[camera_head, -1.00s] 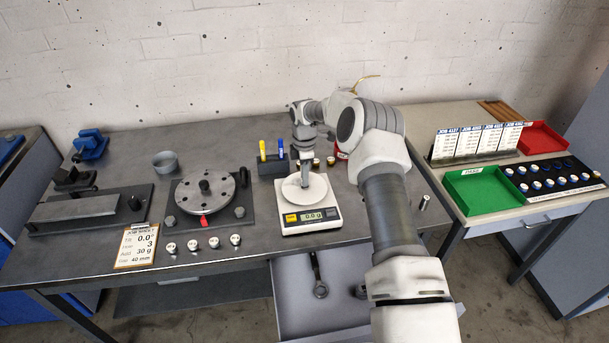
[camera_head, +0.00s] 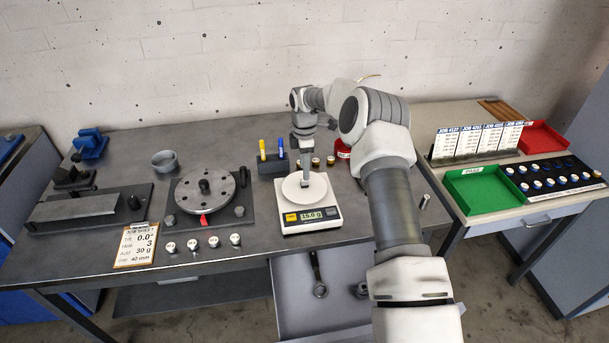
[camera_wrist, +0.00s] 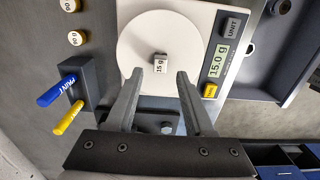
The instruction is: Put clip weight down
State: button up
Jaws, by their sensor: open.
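The clip weight (camera_wrist: 160,65), a small block marked 15 g, sits on the round white pan (camera_wrist: 140,42) of the scale. The scale (camera_head: 306,222) stands at the front middle of the bench, and its display (camera_wrist: 217,62) reads 15.0 g in the wrist view. My gripper (camera_wrist: 170,75) is open above the pan, its two fingers apart from each other with the weight just beyond the tips. In the head view my gripper (camera_head: 305,182) is over the pan and hides the weight.
A pen holder (camera_head: 272,168) with a yellow and a blue marker stands behind the scale. Several weights (camera_head: 192,244) and a job sheet (camera_head: 136,246) lie at the front left, near the rotor disc (camera_head: 205,190). An open drawer (camera_head: 290,295) is below the scale.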

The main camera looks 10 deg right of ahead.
jog(key=s+a+r+m+t, duration=0.1)
jog(key=s+r, duration=0.2)
jog(key=r, duration=0.7)
jog(key=s+a+r+m, duration=0.1)
jog(key=s+r+m, duration=0.15)
jog(key=r, duration=0.75)
jog(key=s+r+m+t+h, duration=0.15)
jog(key=s+r+m, duration=0.25)
jog(key=s+r, duration=0.7)
jog(key=s+d+f+m+t, duration=0.1)
jog(key=s+m, duration=0.4)
jog(key=s, duration=0.8)
jog(key=s+d+f+m+t+y, duration=0.1)
jog(key=s+m, duration=0.4)
jog(key=s, duration=0.8)
jog(key=shift+f+t, duration=0.3)
jog(key=shift+t, duration=0.25)
jog(key=shift+m+y, duration=0.25)
